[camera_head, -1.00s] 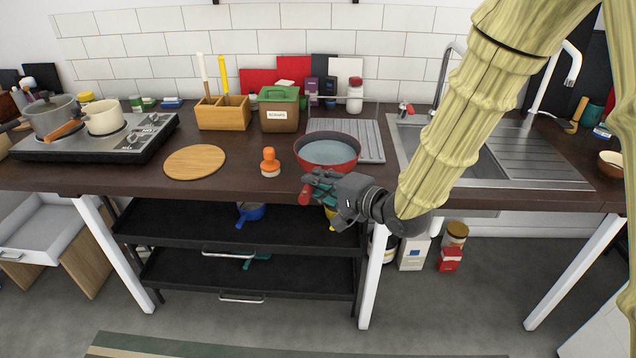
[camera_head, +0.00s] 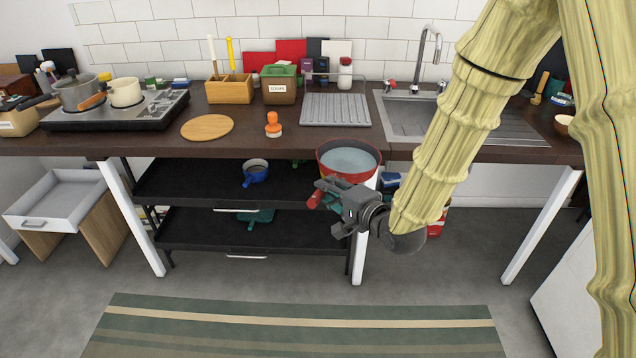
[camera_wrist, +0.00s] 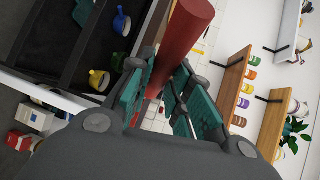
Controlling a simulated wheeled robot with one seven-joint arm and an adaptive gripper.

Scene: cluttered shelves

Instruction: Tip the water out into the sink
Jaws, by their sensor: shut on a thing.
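A red pan (camera_head: 348,159) with pale blue water in it is in the head view, level, in front of the counter's edge. My gripper (camera_head: 327,194) is shut on the pan's red handle, on the near side of the pan. In the wrist view the handle (camera_wrist: 182,40) runs between the teal finger pads of my gripper (camera_wrist: 165,92). The steel sink (camera_head: 405,120) is set into the counter to the right of and behind the pan, with its tap (camera_head: 428,45) at the back. My arm hides part of the sink.
The dark counter (camera_head: 330,143) has a ribbed drying rack (camera_head: 336,110), an orange brush (camera_head: 273,126) and a round wooden board (camera_head: 207,128). A stove (camera_head: 115,110) stands at left. A black shelf cart (camera_head: 200,187) is below the counter. The floor in front is clear apart from a striped rug (camera_head: 290,330).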

